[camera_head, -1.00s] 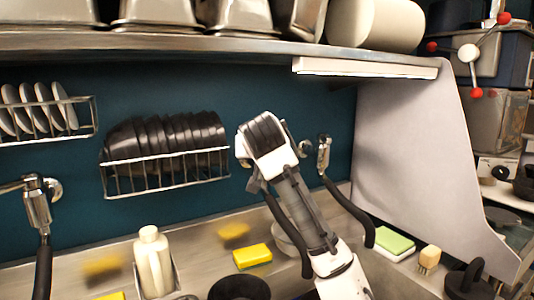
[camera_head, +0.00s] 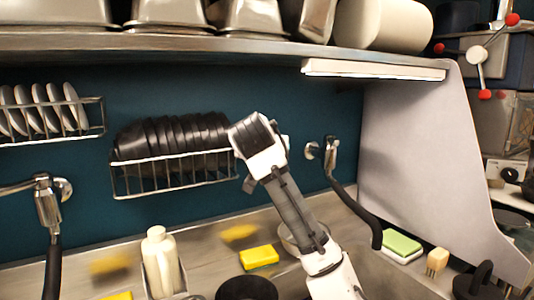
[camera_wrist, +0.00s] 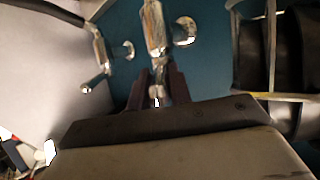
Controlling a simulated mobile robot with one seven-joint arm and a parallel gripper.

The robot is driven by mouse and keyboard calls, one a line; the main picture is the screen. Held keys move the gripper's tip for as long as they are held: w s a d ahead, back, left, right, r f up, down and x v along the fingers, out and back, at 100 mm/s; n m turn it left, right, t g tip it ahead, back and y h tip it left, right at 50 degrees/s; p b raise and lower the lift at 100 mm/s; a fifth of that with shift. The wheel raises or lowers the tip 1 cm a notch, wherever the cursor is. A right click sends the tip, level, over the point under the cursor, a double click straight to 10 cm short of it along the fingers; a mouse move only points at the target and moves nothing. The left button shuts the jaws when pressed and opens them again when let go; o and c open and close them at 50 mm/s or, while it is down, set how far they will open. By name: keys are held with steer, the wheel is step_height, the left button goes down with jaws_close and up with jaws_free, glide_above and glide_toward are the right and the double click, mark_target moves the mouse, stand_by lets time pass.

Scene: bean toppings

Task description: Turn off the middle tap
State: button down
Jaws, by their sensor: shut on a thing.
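The middle tap (camera_wrist: 154,28) is a chrome fitting on the dark teal wall, in the upper middle of the wrist view. My gripper (camera_wrist: 157,92) has its two dark fingers close together on a small shiny end part of this tap. In the head view my gripper (camera_head: 254,142) reaches to the wall right of the black plates, and the arm hides the middle tap. The right tap (camera_head: 331,157), chrome with a black hose, stands apart to the right. The left tap (camera_head: 46,205) hangs at the left edge.
A wire rack of black plates (camera_head: 172,143) hangs close to the left of my gripper. A steel shelf (camera_head: 200,47) runs above. A grey side panel (camera_head: 430,150) bounds the right. A white bottle (camera_head: 162,262) and a yellow sponge (camera_head: 259,257) stand below at the sink.

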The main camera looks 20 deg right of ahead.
steer(key=c, duration=1.3)
jaws_free()
steer(key=b+v, duration=0.3)
steer(key=v, duration=1.1)
steer(key=shift+a+f+b, duration=0.1)
steer(key=shift+b, duration=0.25)
